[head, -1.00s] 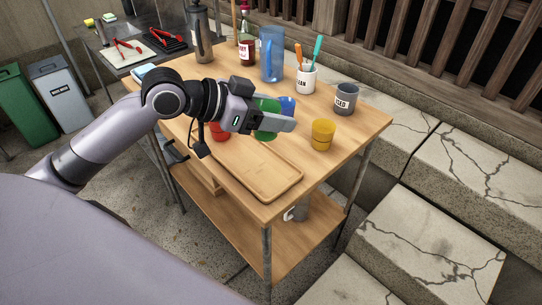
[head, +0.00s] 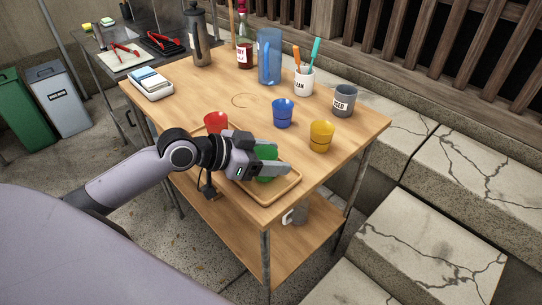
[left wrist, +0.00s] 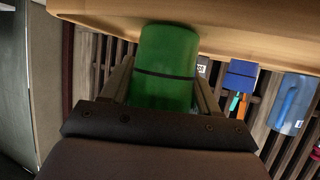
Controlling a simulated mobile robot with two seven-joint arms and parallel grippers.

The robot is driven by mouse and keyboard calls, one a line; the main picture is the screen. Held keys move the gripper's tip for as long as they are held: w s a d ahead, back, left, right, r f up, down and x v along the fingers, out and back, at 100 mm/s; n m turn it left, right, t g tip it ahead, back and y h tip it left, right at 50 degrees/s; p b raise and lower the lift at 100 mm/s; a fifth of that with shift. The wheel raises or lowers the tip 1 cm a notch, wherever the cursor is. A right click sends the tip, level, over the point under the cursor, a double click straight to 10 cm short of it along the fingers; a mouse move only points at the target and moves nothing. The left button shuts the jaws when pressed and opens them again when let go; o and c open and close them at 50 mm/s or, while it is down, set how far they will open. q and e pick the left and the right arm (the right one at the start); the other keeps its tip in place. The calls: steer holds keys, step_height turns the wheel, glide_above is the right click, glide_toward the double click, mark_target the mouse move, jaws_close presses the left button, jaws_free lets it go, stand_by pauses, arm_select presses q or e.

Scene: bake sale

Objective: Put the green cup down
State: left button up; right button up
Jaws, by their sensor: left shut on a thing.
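The green cup (head: 265,168) is between the fingers of my left gripper (head: 268,166), which is shut on it. In the head view the cup is over the wooden tray (head: 284,193) near the table's front edge, partly hidden by the fingers. In the left wrist view the green cup (left wrist: 167,65) fills the space between the two fingers, close to a pale wooden surface (left wrist: 240,25). I cannot tell whether the cup touches the tray. My right gripper is not in view.
A red cup (head: 216,122) stands just behind my left gripper. A blue cup (head: 283,112) and a yellow cup (head: 321,137) stand farther right on the table (head: 215,84). A grey cup (head: 344,100), utensil holder (head: 304,81) and blue pitcher (head: 269,57) stand at the back.

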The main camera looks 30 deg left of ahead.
arm_select(q)
steer(key=shift+f, duration=0.15)
steer(key=o, duration=1)
steer(key=shift+a+r, duration=0.1)
steer(key=shift+r, duration=0.15)
steer(key=v, duration=0.7)
steer(key=shift+s+a, duration=0.3)
steer(key=shift+s, duration=0.05)
steer(key=shift+v, duration=1.95)
steer(key=shift+d+r, duration=0.1)
steer(key=shift+r, duration=0.1)
